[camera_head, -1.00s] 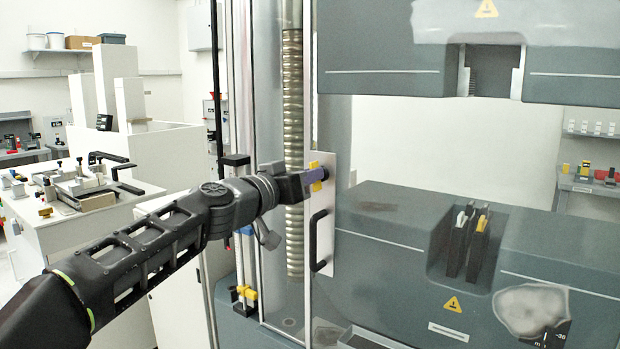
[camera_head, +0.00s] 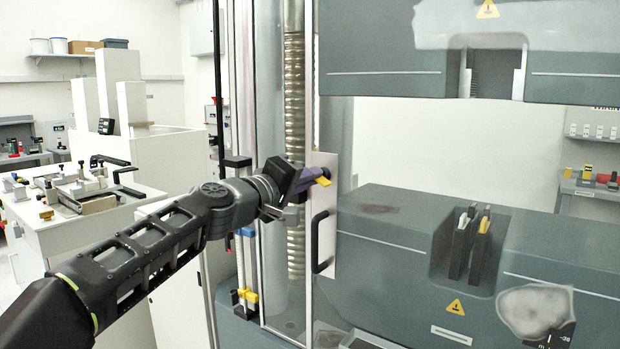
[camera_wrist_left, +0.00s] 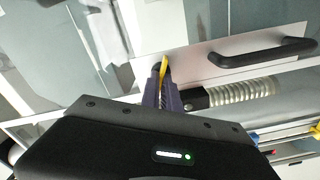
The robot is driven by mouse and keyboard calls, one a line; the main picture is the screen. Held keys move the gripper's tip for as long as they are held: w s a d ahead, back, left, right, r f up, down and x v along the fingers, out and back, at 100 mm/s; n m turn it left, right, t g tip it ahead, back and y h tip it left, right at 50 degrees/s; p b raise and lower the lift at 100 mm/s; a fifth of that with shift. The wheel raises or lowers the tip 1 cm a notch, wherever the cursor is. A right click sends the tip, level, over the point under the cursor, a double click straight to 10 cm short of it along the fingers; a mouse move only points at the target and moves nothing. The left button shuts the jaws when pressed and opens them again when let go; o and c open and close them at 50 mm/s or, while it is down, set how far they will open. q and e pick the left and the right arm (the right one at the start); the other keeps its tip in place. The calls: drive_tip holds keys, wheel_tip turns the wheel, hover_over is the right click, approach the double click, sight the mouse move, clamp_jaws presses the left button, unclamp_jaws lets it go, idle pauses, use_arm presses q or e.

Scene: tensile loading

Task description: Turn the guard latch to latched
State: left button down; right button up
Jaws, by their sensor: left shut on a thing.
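The guard latch (camera_head: 323,181) is a small yellow lever on the upper part of a pale plate on the clear guard door. In the head view its visible end sticks out to the right of my fingertips, tilted rather than upright. My left gripper (camera_head: 311,177) comes in from the left with its purple-grey fingers shut on the latch. In the left wrist view the yellow latch (camera_wrist_left: 164,70) shows between the fingertips of the left gripper (camera_wrist_left: 161,86). The fingers hide part of the latch. My right gripper is not in view.
A black door handle (camera_head: 318,242) sits just below the latch on the same plate. Behind the clear door stand a ribbed column (camera_head: 295,100) and the grey testing machine (camera_head: 390,225). A bench with fixtures (camera_head: 85,190) stands at the left.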

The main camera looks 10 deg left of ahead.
use_arm(q)
drive_tip(key=n, duration=0.5)
drive_tip(key=shift+f, duration=0.2)
idle(0.3)
drive_tip(key=c, duration=1.6)
unclamp_jaws()
drive_tip(key=shift+s+a, duration=0.1)
drive_tip(key=b+v, duration=0.2)
drive_tip(key=v, duration=0.5)
drive_tip(key=shift+s, duration=0.3)
